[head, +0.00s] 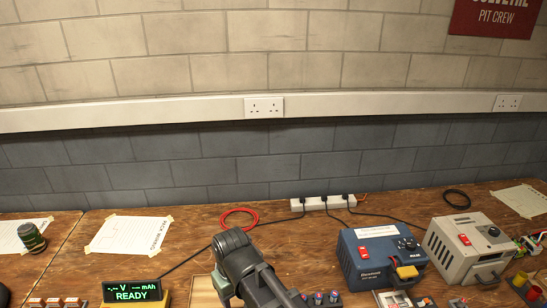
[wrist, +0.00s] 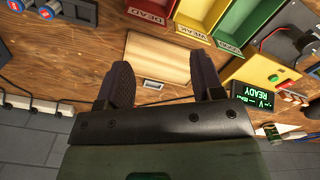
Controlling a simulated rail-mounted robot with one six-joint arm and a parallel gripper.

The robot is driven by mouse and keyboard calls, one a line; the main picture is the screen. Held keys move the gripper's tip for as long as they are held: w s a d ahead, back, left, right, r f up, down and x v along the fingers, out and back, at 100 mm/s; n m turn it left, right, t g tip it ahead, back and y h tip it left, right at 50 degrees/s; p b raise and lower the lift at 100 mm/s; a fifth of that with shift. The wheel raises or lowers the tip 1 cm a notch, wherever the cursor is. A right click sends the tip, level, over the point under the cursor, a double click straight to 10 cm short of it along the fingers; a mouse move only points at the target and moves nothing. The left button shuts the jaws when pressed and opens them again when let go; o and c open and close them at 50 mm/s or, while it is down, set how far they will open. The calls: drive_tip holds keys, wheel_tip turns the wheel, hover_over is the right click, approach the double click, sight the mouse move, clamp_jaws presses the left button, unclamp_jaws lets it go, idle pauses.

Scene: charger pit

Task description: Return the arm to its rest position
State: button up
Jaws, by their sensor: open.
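My gripper (wrist: 164,82) shows in the wrist view with its two dark fingers spread wide. It is open, and nothing is held between the fingers. Behind the gap lies a light wooden panel (wrist: 158,59) with a small pale label on the bench. In the head view my arm rises at the bottom centre over the bench, and the gripper itself is not visible there.
Red (wrist: 159,17), yellow (wrist: 206,16) and green (wrist: 238,22) trays lie beyond the fingers. In the head view a READY display (head: 131,292) stands left of my arm; a blue charger (head: 365,262) and grey unit (head: 460,255) stand right. A power strip (head: 322,203) lies behind.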

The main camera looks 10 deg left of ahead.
drive_tip(key=w+d+m, duration=0.2)
drive_tip(key=d+m, duration=0.3)
drive_tip(key=d, duration=1.3)
drive_tip(key=w+d+m, duration=0.3)
drive_tip(key=d+m, duration=0.2)
drive_tip(key=d, duration=1.3)
drive_tip(key=shift+w+d, duration=0.2)
